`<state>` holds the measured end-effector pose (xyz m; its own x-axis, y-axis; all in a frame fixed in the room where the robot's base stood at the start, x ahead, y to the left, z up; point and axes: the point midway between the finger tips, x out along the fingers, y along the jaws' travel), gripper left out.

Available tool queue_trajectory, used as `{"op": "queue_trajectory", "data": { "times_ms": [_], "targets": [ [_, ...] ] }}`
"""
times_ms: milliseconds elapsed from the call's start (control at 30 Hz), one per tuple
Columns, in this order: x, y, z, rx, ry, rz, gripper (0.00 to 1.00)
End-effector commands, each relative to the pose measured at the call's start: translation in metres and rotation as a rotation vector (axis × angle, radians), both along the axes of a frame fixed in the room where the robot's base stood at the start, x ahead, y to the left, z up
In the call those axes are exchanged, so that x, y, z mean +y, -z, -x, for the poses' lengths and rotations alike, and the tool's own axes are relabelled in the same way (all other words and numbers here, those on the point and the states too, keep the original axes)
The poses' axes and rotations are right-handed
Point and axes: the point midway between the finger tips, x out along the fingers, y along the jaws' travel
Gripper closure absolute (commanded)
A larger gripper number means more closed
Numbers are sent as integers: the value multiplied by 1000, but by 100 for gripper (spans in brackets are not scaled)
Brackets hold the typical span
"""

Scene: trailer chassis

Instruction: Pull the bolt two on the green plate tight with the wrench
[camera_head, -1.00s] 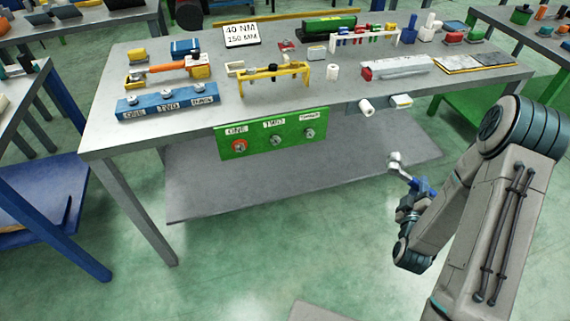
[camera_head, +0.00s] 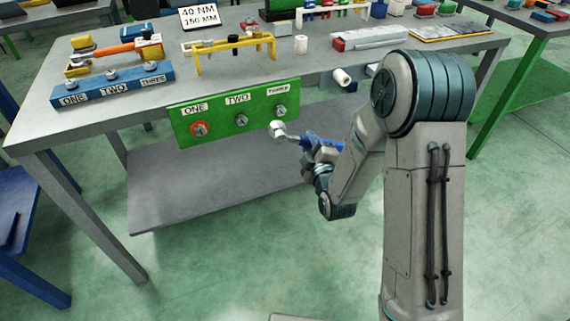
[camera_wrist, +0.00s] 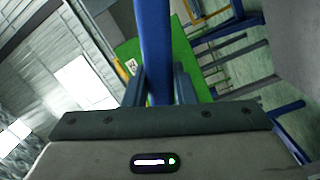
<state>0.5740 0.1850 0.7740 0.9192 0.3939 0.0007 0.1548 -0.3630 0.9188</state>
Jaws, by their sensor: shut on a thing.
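The green plate (camera_head: 217,122) hangs on the front edge of the grey table, with bolts under the labels ONE, TWO and THREE. Bolt two (camera_head: 241,120) is the middle one; bolt one (camera_head: 199,129) has a red ring around it. Bolt three (camera_head: 281,111) is at the right. My gripper (camera_head: 322,148) is shut on the blue handle of the wrench (camera_head: 305,139). The wrench's silver head points left and shows just below bolt three; I cannot tell whether it touches the plate. In the wrist view the blue handle (camera_wrist: 153,45) runs up between my fingers, with the green plate behind it.
On the table (camera_head: 310,84) stand a blue block with labelled bolts (camera_head: 112,88), an orange tool (camera_head: 120,48), a yellow frame (camera_head: 233,44) and a sign reading 40 NM, 150 MM (camera_head: 199,17). A white cylinder (camera_head: 341,78) sticks out at the table edge, right of the plate. A lower shelf (camera_head: 200,185) lies beneath.

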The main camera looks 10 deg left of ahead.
Motion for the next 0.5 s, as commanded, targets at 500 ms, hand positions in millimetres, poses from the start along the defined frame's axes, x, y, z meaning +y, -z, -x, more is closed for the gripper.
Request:
{"op": "queue_trajectory", "data": {
  "times_ms": [500],
  "targets": [
    [68,17,10,-10,-141,19,100]
  ]
}}
